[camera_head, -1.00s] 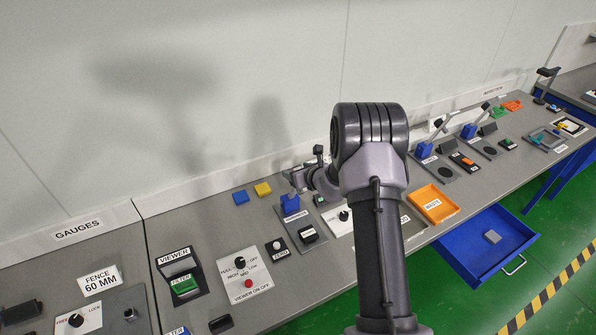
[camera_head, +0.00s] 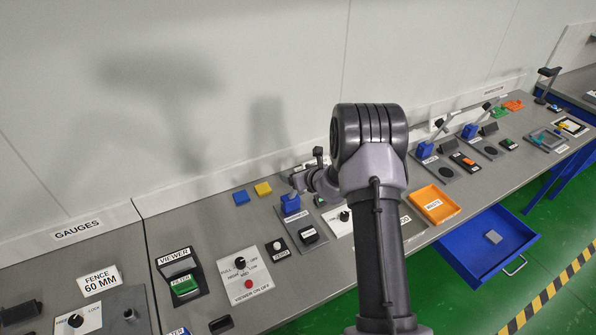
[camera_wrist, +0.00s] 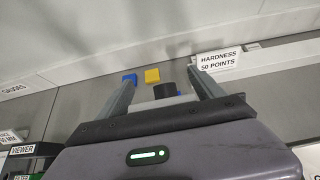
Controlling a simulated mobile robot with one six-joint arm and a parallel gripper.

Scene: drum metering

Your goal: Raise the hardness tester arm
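The hardness tester shows in the head view as a blue block (camera_head: 290,205) on a grey plate labelled HARDNESS, left of my forearm. My gripper (camera_head: 297,181) is just above and behind this block. In the wrist view my two fingers (camera_wrist: 162,80) stand wide apart. A dark round-topped piece (camera_wrist: 163,90), which looks like the end of the tester arm, sits between them, with space on both sides. The sign reading HARDNESS 50 POINTS (camera_wrist: 218,60) stands beyond the right finger. My wrist hides most of the tester arm in the head view.
A blue block (camera_head: 240,197) and a yellow block (camera_head: 263,189) lie near the wall. A viewer panel (camera_head: 246,278) with knobs is nearer. An orange tray (camera_head: 448,211) and an open blue drawer (camera_head: 472,268) are at right. Similar devices stand farther along the bench.

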